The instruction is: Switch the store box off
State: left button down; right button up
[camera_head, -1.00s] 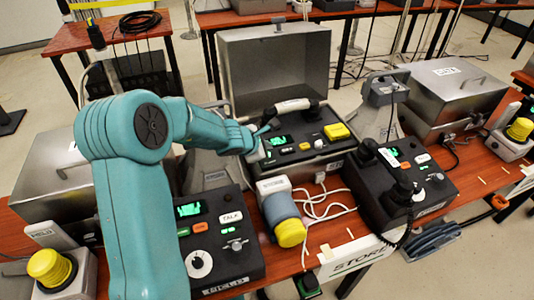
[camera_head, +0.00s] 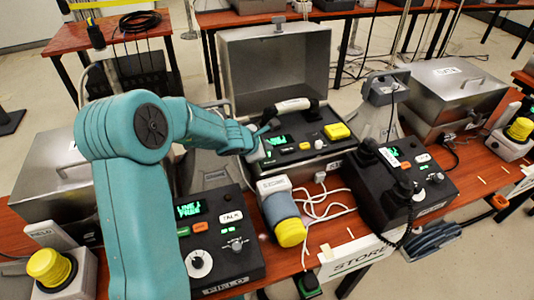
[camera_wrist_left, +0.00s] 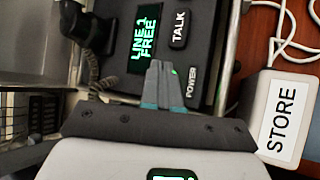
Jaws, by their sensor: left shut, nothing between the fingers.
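The store box (camera_head: 318,120) is the dark panel in an open metal case at the middle of the head view, with a pale handset across its back. In the left wrist view its lit display (camera_wrist_left: 146,35) reads LINE 1 FREE, beside a black TALK button (camera_wrist_left: 180,28) and the POWER label (camera_wrist_left: 192,88). My left gripper (camera_wrist_left: 164,72) is shut and empty, its tips by the POWER label with a small green glow beside them. My right gripper is out of view.
The FIELD panel (camera_head: 225,262) is at front left, another dark phone panel (camera_head: 425,185) at right. White cable lies loose on the wooden table.

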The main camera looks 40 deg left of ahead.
pick_arm(q)
jog(key=shift+f+b, duration=0.35)
jog(key=shift+f, duration=0.05)
jog(key=shift+r, duration=0.15)
jog(key=shift+r+p, duration=0.3)
jog(key=shift+p, duration=0.1)
notch_tip(320, 180, up, 6)
jog(key=p, duration=0.5)
jog(key=shift+p, duration=0.4)
